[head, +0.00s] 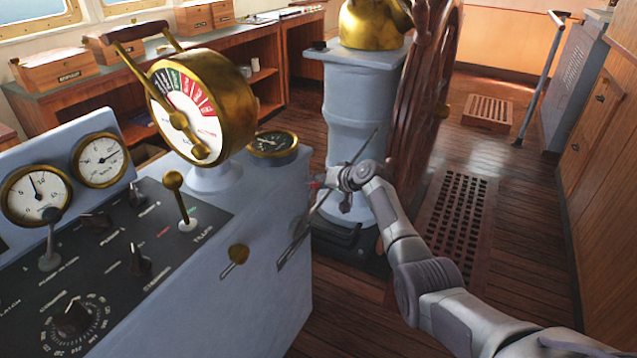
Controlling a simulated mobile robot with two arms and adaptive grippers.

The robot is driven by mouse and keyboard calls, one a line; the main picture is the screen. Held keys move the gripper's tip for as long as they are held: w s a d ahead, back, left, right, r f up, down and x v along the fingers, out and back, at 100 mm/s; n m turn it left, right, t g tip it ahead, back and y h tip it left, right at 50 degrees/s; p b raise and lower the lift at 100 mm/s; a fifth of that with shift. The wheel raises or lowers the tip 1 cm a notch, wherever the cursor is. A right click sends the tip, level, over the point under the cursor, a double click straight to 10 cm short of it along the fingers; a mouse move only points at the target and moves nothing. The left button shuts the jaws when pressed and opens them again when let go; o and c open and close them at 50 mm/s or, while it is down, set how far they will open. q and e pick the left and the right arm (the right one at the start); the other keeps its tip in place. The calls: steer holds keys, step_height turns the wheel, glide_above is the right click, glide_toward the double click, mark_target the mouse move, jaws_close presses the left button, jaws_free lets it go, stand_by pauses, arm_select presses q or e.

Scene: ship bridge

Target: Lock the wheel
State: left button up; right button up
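The wooden ship's wheel (428,85) stands edge-on at the right side of a grey-blue pedestal (365,95). My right arm comes in from the lower right. My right gripper (318,190) is in front of the pedestal's lower part, between it and the console, below and left of the wheel. A thin dark rod slants by the gripper; I cannot tell whether it is held or what it belongs to. The fingers are small and partly hidden, so their opening is unclear. No wheel lock is clearly recognisable. My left gripper is out of view.
A grey console (255,215) with gauges, knobs and a brass telegraph (205,100) fills the left. A floor grating (458,220) lies right of the pedestal. Open wooden floor (520,240) runs along the right cabinets.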

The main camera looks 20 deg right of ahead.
steer(key=shift+o, duration=0.6)
steer(key=shift+w+d+f, duration=0.1)
steer(key=shift+d+f, duration=0.05)
steer(key=v, duration=1.2)
